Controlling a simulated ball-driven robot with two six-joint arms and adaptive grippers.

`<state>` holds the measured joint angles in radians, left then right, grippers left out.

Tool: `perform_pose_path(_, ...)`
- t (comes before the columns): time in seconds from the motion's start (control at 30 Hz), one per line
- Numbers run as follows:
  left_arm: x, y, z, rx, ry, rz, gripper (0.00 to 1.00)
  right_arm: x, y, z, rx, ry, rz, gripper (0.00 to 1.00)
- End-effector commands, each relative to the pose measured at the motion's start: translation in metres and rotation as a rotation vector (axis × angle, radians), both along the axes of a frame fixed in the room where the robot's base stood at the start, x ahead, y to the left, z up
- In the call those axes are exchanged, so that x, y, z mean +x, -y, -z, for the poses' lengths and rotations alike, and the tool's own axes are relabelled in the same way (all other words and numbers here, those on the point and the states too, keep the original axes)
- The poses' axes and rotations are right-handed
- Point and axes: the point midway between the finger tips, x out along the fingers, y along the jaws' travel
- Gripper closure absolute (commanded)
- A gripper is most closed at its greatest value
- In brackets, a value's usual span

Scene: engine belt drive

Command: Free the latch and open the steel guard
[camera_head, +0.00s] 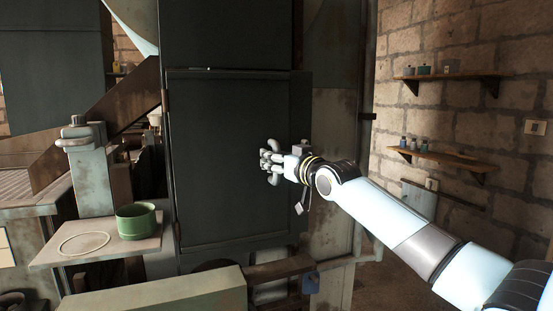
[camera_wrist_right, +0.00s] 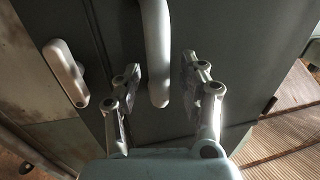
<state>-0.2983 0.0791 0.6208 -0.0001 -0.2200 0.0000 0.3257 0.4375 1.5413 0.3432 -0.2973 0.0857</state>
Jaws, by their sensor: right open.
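The steel guard (camera_head: 215,200) is a dark flat door panel in the middle of the head view. It looks shut against its frame. A pale curved handle (camera_wrist_right: 156,55) stands out from the panel. In the wrist view my right gripper (camera_wrist_right: 160,88) is open, with one finger on each side of the handle's end and gaps visible. In the head view this gripper (camera_head: 268,162) is in front of the guard's right part and partly hides the handle. A pale elongated latch (camera_wrist_right: 66,73) sits near the guard's edge, left of the gripper in the wrist view. My left gripper is not in view.
A green cup (camera_head: 136,221) stands on a ledge (camera_head: 60,251) at the left. A pale beam (camera_head: 160,299) crosses low in front of the guard. Shelves (camera_head: 446,76) with small jars hang on the brick wall at the right. The floor at lower right looks clear.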

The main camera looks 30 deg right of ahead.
Motion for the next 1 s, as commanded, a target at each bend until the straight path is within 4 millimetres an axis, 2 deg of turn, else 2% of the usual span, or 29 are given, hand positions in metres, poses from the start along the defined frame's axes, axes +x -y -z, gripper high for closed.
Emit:
perform_pose_path(0.2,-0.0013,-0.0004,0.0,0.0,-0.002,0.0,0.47,0.0004,-0.0001,0.0002,0.0,0.0,0.0,0.58)
perform_pose_path(0.23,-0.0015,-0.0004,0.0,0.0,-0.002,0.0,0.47,0.0004,-0.0001,0.0002,0.0,0.0,0.0,0.61)
perform_pose_path(0.53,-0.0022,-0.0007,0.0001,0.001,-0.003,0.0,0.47,0.0002,-0.0001,0.0002,0.0,0.0,0.0,1.0)
perform_pose_path(1.0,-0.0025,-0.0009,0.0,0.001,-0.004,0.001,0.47,0.0001,0.0001,0.0004,0.0,-0.001,0.0,1.0)
